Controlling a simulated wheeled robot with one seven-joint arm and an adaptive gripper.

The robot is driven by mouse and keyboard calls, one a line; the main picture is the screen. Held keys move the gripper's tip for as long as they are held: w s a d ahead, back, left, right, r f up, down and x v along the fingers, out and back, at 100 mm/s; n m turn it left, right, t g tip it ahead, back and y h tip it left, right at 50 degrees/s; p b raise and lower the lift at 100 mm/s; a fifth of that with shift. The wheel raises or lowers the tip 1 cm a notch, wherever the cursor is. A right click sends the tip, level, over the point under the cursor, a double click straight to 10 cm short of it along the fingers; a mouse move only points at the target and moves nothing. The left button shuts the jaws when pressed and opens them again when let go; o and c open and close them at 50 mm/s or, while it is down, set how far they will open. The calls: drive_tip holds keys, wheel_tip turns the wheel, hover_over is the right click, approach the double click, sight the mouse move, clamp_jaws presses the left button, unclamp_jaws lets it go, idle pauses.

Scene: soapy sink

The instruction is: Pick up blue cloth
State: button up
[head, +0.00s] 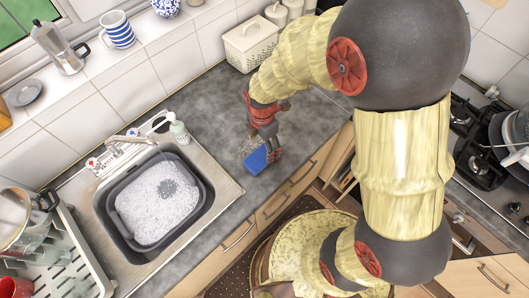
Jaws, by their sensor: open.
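The blue cloth (256,160) lies on the grey countertop to the right of the sink, near the counter's front edge. It looks like a small blue rectangle, and its right end is partly hidden by my gripper. My gripper (273,154) points down over the right end of the cloth. It is open. Whether its fingers touch the cloth or stand just above it, I cannot tell.
A sink (107,215) with a dark basin of soapy water is on the left. A soap bottle (180,132) stands behind it. A cream basket (251,43) stands against the tiled wall. The countertop (215,110) between them is clear. A gas hob (475,135) is at right.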

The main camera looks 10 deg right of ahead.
sight(261, 156)
drive_tip(key=shift+a+n, duration=0.2)
drive_tip(key=shift+n, duration=0.5)
drive_tip(key=shift+d+f, duration=0.15)
drive_tip(key=shift+f, duration=0.2)
drive_tip(key=shift+a+f+b, duration=0.2)
drive_tip(key=shift+f+b, duration=0.05)
drive_tip(key=shift+f, duration=1.55)
drive_tip(key=shift+a+f+b, duration=0.15)
drive_tip(key=shift+f+b, duration=0.1)
drive_tip(key=shift+f, duration=1.5)
drive_tip(key=shift+c, duration=0.2)
drive_tip(key=c, duration=1.1)
drive_tip(key=shift+c, duration=0.5)
drive_tip(key=shift+r, duration=0.1)
